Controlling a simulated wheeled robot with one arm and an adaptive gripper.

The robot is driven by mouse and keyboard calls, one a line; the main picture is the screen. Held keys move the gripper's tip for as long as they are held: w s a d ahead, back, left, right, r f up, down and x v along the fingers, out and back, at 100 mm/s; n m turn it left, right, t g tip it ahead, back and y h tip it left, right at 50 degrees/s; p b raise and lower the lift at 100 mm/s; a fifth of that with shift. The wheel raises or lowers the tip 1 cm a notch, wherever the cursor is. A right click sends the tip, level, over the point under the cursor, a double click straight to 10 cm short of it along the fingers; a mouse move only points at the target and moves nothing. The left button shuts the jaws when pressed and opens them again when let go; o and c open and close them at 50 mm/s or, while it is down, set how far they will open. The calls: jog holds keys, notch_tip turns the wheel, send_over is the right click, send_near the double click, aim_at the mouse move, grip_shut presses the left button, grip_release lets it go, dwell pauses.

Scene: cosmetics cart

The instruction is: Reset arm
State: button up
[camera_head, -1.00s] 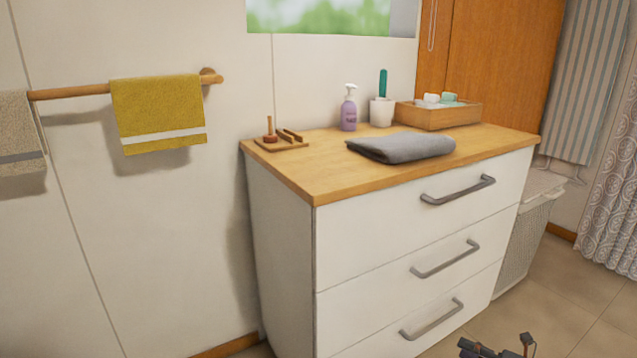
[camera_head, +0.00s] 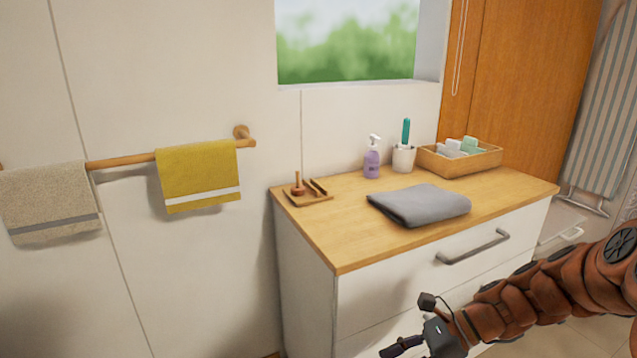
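My gripper (camera_head: 408,326) is at the bottom of the head view, in front of the white drawer cabinet (camera_head: 308,268). Its two dark fingers are spread apart with nothing visible between them, so it looks open and empty. My reddish-brown arm reaches in from the right edge and slants down to the left to the gripper. It covers part of the lower drawers. The gripper appears apart from the cabinet, but the exact gap cannot be told.
On the wooden top lie a folded grey towel (camera_head: 420,205), a small wooden tray (camera_head: 309,199), a purple pump bottle (camera_head: 371,163), a white cup (camera_head: 403,159) and a wooden box (camera_head: 485,162). Yellow (camera_head: 198,175) and beige (camera_head: 47,203) towels hang on the left wall rail.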

jog(key=s+d+r+n+h+p, duration=0.2)
jog(key=s+r+n+h+p, duration=0.3)
jog(key=s+r+n+p, duration=0.4)
jog(key=s+d+r+n+g+h+p, duration=0.1)
jog(key=s+d+r+n+h+p, duration=0.1)
jog(key=s+r+n+h+p, duration=0.4)
jog(key=s+r+n+p, duration=0.3)
jog(key=s+r+p, duration=0.1)
jog(key=s+r, duration=0.3)
jog(key=shift+r+n, duration=0.3)
jog(key=shift+r, duration=0.25)
jog(key=shift+c, duration=0.3)
